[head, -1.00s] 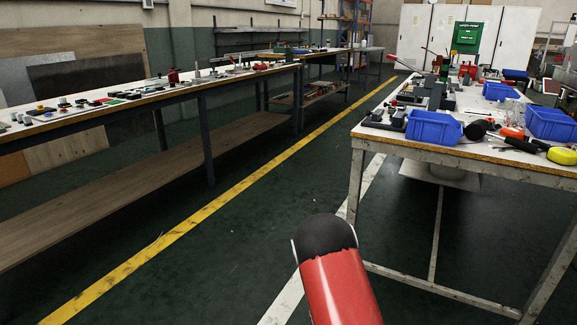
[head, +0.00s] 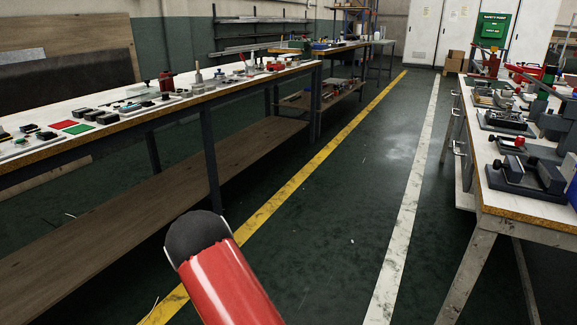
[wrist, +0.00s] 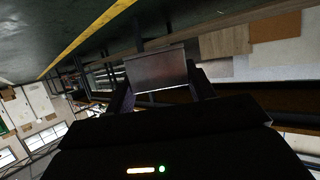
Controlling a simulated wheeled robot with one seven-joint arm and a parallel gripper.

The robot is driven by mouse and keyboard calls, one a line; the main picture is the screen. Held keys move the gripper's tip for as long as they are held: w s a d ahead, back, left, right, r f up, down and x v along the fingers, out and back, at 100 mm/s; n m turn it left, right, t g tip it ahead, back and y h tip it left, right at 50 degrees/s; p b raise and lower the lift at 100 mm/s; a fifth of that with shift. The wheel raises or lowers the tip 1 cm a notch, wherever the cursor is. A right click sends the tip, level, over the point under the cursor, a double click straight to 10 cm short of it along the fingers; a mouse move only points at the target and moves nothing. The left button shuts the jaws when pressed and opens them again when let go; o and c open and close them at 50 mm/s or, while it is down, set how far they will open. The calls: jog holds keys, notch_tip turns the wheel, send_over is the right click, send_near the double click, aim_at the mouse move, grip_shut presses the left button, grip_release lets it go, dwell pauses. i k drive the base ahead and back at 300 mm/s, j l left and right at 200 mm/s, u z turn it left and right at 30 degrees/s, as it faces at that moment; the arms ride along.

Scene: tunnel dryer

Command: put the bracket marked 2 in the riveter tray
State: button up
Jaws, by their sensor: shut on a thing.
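In the wrist view my gripper (wrist: 159,84) is shut on a flat grey metal piece, the bracket (wrist: 156,69), held between its two dark fingers. No number shows on the visible face, so I cannot tell its marking. The gripper and bracket are out of the head view, where only my red arm link with its dark end shows. I cannot single out a riveter tray in these frames; several small devices and pieces stand on the benches but are too small to tell.
A long bench (head: 150,215) with a lower shelf runs along the left, with red and green mats (head: 77,128) on top. A right bench (head: 530,207) carries dark vices and tools. Between them the green floor, with yellow and white lines, is clear.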

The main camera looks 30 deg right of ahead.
aim_at(511, 143)
jog(key=i+z, duration=0.3)
jog(key=i, duration=0.15)
jog(key=i+z, duration=0.3)
jog(key=i, duration=0.2)
jog(key=i+j+z, duration=0.25)
jog(key=i, duration=0.2)
jog(key=i+l+z, duration=0.2)
jog(key=i+z, duration=0.15)
jog(key=i, duration=0.55)
jog(key=i+j+z, duration=0.1)
jog(key=i+z, duration=0.25)
jog(key=i, duration=0.5)
jog(key=i+z, duration=0.1)
jog(key=z, duration=0.8)
jog(key=i+j+z, duration=0.1)
jog(key=z, duration=0.4)
jog(key=i+j+z, duration=0.1)
jog(key=z, duration=0.35)
jog(key=j+z, duration=0.15)
jog(key=z, duration=2.75)
jog(key=i+u, duration=0.1)
jog(key=u, duration=0.75)
